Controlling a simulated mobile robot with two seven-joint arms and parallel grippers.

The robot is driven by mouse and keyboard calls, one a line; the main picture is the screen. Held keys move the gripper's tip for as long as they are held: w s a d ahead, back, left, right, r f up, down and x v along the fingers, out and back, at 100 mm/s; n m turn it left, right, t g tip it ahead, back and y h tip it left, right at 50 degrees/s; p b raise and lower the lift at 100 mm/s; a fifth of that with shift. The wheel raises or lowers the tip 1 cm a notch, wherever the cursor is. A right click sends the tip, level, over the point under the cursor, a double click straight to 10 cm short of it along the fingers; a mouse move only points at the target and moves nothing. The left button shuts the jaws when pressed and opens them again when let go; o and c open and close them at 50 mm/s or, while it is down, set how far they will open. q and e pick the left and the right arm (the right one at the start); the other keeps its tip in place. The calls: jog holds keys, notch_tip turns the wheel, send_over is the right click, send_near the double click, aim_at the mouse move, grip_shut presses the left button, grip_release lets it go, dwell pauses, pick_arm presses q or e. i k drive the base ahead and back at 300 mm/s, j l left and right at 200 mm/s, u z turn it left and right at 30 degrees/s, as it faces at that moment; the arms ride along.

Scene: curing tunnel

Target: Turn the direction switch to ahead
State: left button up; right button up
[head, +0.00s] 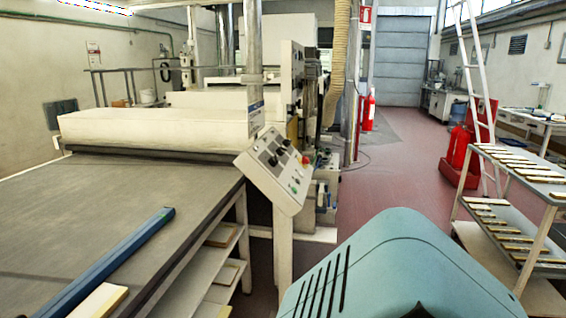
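A tilted white control panel (262,180) stands on a post at the front right corner of the curing tunnel (160,130). It carries several small dark knobs (273,161), a red button (305,160) and some green buttons or lamps. The direction switch is probably one of the dark knobs, but I cannot tell which, nor which way it points. Labels are too small to read. Neither my left nor my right gripper is in view.
A grey conveyor table (110,195) with a blue bar (110,260) fills the left. At right stand a rack (535,228) with wooden strips, a white ladder (474,80) and red extinguishers (460,150). The red floor (400,175) beyond the panel is open.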

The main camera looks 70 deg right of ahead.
aim_at(281, 151)
jog(key=i, duration=0.5)
jog(key=z, duration=2.6)
